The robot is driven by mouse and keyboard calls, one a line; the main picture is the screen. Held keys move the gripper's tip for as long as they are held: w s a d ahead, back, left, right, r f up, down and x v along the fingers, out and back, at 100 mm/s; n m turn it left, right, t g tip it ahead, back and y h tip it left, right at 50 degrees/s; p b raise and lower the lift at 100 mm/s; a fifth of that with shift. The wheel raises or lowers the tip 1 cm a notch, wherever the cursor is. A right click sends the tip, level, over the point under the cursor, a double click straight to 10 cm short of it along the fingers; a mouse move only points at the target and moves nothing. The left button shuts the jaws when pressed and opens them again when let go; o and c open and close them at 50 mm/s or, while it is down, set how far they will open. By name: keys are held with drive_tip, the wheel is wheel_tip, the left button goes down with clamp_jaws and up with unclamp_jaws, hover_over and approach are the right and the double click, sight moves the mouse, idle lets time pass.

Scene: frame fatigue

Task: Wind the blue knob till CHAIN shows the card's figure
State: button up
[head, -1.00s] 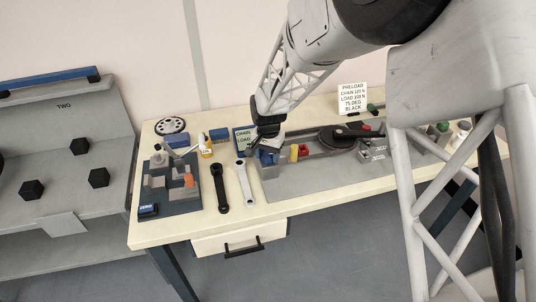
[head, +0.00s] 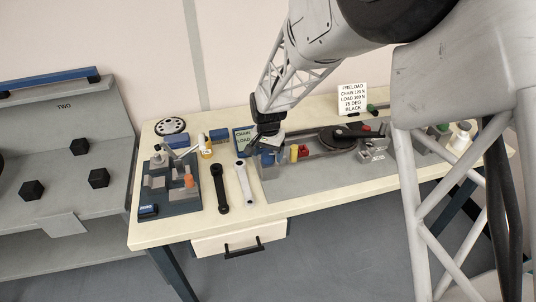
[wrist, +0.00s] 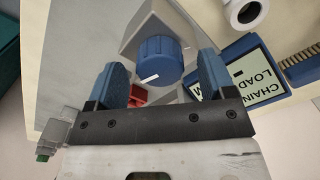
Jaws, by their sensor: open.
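The blue knob (wrist: 158,62) has a ribbed rim and a white pointer line, and sits on a grey block in the wrist view. My gripper (wrist: 162,80) is open, with one blue finger on each side of the knob and visible gaps between. In the head view my gripper (head: 266,138) is over the left end of the grey fixture and hides most of the knob. The display (wrist: 256,76) reads CHAIN and LOAD in the wrist view; its figures are cut off or unreadable.
A grey-blue fixture (head: 176,205) stands at the table's left end.

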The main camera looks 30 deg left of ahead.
sight(271, 154)
drive_tip(key=shift+r, duration=3.5)
drive_tip(key=shift+w+d+r, duration=0.1)
drive_tip(key=shift+d+r, duration=0.15)
drive_tip(key=shift+d, duration=0.2)
drive_tip(key=s+d+r, duration=0.2)
drive_tip(key=d+r, duration=0.3)
drive_tip(key=d, duration=0.6)
drive_tip(key=s+d+r+t, duration=0.1)
drive_tip(key=d+r, duration=0.4)
drive_tip(key=d, duration=0.5)
drive_tip(key=s+d+r, duration=0.2)
drive_tip(key=d+r, duration=0.2)
drive_tip(key=d, duration=0.7)
drive_tip(key=s+d+r+m+t, duration=0.1)
drive_tip(key=s+d, duration=2)
drive_tip(key=d, duration=0.1)
drive_tip(key=shift+s+r+m+t, duration=0.15)
drive_tip(key=shift+s+m+t, duration=0.15)
drive_tip(key=shift+s, duration=0.05)
